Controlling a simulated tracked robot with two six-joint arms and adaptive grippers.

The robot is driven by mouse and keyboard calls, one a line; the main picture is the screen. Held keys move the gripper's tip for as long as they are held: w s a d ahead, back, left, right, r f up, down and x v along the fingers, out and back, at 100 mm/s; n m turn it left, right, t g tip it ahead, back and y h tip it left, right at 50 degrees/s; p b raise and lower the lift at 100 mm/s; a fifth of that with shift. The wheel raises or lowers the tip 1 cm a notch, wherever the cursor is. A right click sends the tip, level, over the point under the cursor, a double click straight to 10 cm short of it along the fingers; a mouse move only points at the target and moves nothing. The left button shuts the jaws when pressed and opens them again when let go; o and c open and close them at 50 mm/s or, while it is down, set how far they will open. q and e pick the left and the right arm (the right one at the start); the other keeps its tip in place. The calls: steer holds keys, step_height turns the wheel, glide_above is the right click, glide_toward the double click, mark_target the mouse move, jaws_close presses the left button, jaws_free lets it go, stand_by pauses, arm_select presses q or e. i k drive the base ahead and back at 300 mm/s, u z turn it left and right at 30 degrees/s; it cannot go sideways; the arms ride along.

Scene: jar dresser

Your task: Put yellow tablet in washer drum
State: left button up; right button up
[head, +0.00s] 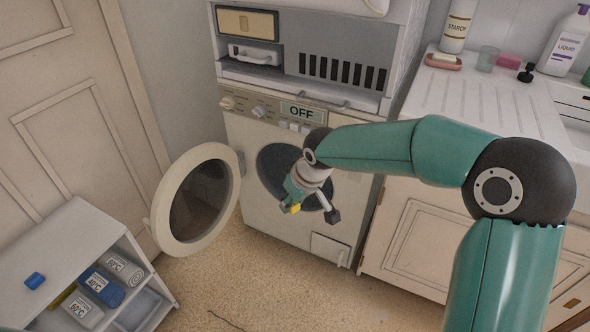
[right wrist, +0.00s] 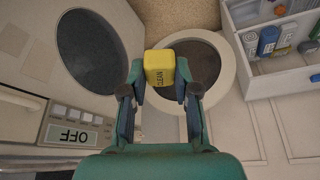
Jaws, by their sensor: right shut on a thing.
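The yellow tablet (right wrist: 160,68), marked "CLEAN", is held between the fingers of my right gripper (right wrist: 163,90). In the head view only a small part of the tablet (head: 295,208) shows below my right gripper (head: 312,203). The gripper is in front of the washer's open doorway, partly covering it. The washer drum opening (head: 272,165) is dark, and it also shows at the upper left of the right wrist view (right wrist: 88,48). The round washer door (head: 170,205) stands open to the left. My left gripper is not in view.
The washer display (head: 301,112) reads OFF. A counter (head: 480,95) with soap and bottles is at right. The floor (head: 260,285) before the washer is mostly clear.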

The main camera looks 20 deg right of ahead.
mark_target(307, 199)
steer(key=z, duration=0.05)
steer(key=i, duration=1)
